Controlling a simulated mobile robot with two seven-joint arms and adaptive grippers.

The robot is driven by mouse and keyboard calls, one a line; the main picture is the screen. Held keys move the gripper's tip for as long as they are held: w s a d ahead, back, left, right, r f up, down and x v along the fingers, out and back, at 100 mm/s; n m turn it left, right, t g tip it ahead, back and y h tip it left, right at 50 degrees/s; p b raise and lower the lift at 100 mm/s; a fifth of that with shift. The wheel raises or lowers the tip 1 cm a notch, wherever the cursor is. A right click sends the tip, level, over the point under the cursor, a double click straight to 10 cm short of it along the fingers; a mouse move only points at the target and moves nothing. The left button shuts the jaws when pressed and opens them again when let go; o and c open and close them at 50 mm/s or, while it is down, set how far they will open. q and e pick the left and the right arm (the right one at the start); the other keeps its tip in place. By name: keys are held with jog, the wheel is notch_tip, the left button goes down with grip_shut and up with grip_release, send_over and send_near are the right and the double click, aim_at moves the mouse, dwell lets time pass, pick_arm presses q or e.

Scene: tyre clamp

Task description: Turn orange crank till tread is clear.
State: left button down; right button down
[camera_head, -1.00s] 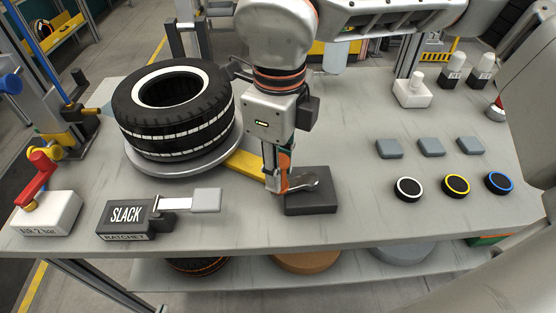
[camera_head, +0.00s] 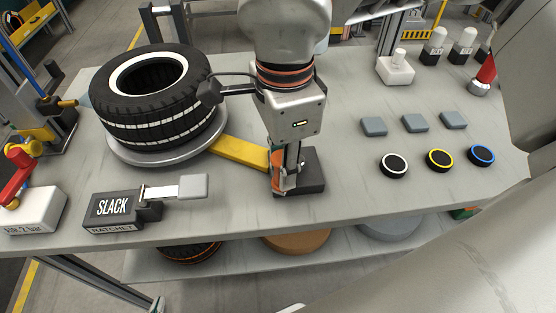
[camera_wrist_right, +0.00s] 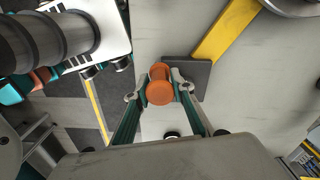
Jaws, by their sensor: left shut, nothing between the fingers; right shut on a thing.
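The tyre (camera_head: 150,100) lies flat on a round grey plate (camera_head: 120,150), with a yellow bar (camera_head: 238,151) running from it to a dark block (camera_head: 313,165). My right gripper (camera_head: 282,188) is low at the block's front left. In the right wrist view it (camera_wrist_right: 160,86) is shut on the orange crank knob (camera_wrist_right: 160,92). The crank arm is mostly hidden. A dark rounded part (camera_head: 208,92) overlaps the tyre's right side; I cannot tell whether it touches.
A SLACK ratchet box (camera_head: 112,208) with a grey-ended lever (camera_head: 193,187) stands at the front left, beside a white air box (camera_head: 32,212). Grey pads and ringed discs (camera_head: 394,166) lie to the right. The table between box and block is clear.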

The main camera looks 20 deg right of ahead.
dwell(0.3)
jog(key=c, duration=1.9)
grip_release()
notch_tip(320, 180, up, 12)
jog(key=shift+r, duration=0.1)
